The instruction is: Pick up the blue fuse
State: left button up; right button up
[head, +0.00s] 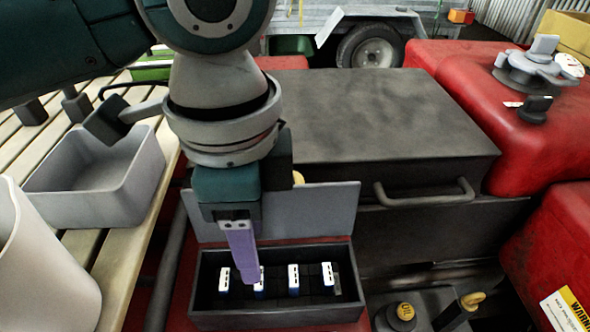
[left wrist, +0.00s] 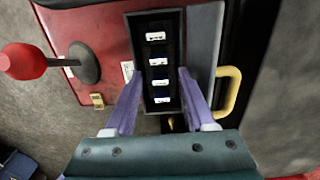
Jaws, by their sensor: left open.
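Several small fuses with white tops and blue sides stand in a row in an open dark fuse box; one blue fuse (head: 294,279) is right of centre in the head view, and another (head: 224,280) is at the left end. In the left wrist view the row runs away from me, with one fuse (left wrist: 160,84) between the fingers. My left gripper (head: 250,278) points down over the box, partly hiding the second fuse from the left. In the left wrist view its purple fingers (left wrist: 159,73) are apart, one on each side of the row, with nothing held.
The box's grey lid (head: 320,205) stands open behind it. A dark case with a handle (head: 425,195) is behind and to the right. A grey bin (head: 100,185) and a white container (head: 45,265) are on the slatted wood at left. A red knob lever (left wrist: 25,62) stands beside the box.

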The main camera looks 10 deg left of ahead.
aim_at(261, 286)
pick_arm(q)
notch_tip(261, 286, down, 6)
jog(key=shift+s+d+f+b, duration=0.15)
jog(key=shift+f+b, duration=0.1)
jog(key=shift+b, duration=0.45)
grip_shut()
